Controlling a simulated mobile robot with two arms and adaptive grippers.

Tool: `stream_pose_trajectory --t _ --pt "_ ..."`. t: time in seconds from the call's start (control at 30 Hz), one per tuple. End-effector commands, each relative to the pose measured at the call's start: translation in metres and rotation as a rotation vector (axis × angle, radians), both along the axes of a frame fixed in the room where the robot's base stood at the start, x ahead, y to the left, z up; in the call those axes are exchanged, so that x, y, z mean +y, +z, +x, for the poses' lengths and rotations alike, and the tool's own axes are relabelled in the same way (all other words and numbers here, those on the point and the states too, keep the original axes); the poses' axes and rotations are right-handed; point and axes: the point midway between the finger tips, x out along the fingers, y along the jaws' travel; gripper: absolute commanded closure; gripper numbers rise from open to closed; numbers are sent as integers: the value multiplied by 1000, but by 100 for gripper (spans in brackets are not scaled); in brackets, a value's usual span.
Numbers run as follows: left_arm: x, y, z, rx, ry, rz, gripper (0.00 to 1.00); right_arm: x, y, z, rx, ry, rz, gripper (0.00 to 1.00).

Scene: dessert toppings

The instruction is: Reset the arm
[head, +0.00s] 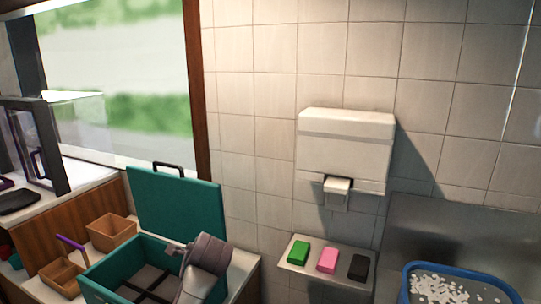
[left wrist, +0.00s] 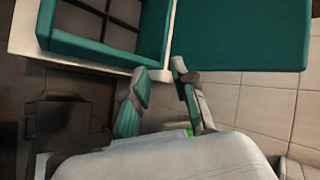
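My left gripper (head: 180,249) is over the right front part of an open teal box (head: 128,262) in the head view, with my grey wrist hiding part of the box. In the left wrist view the two fingers of my left gripper (left wrist: 163,69) stand apart with nothing held between them. The teal box (left wrist: 100,49) lies beyond the fingertips there, with its raised lid (left wrist: 235,35) to the right. My right gripper is in neither view.
Wooden containers (head: 111,232) stand left of the box. A wall shelf (head: 298,264) holds green (head: 299,252), pink (head: 327,260) and black (head: 358,267) blocks below a white dispenser (head: 345,150). A blue-rimmed tub (head: 410,267) with white pieces is at the right.

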Motion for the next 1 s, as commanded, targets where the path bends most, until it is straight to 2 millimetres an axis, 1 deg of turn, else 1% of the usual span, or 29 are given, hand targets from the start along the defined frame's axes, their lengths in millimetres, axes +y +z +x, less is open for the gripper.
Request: stream_pose_trajectory --t 0.03,0.07,0.17,0.2,0.27,0.3,0.37,0.4,0.5,0.6,0.7,0.8,1.0 --pt "2 -24 -17 17 27 -54 73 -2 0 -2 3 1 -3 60" --pt "3 -36 -27 24 46 -89 73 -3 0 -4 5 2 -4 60" --pt "6 -79 -71 51 129 -227 73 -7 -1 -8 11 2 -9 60" --pt "8 -97 -92 64 170 -289 73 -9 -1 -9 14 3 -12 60" --pt "10 -120 -125 82 237 -378 73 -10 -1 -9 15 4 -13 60" --pt "12 -133 -148 96 285 -434 73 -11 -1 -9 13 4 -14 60" --pt "15 -150 -184 116 358 -514 73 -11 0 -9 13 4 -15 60" --pt "17 -159 -207 130 409 -563 73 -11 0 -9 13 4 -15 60" --pt "20 -173 -258 156 523 -666 73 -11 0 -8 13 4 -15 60" --pt "22 -178 -295 175 609 -736 73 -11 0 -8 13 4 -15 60" --pt "24 -180 -325 190 681 -786 73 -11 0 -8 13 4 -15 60" --pt "25 -180 -350 203 741 -823 73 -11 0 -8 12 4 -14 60" --pt "26 -175 -391 225 845 -885 73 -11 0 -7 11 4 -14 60"
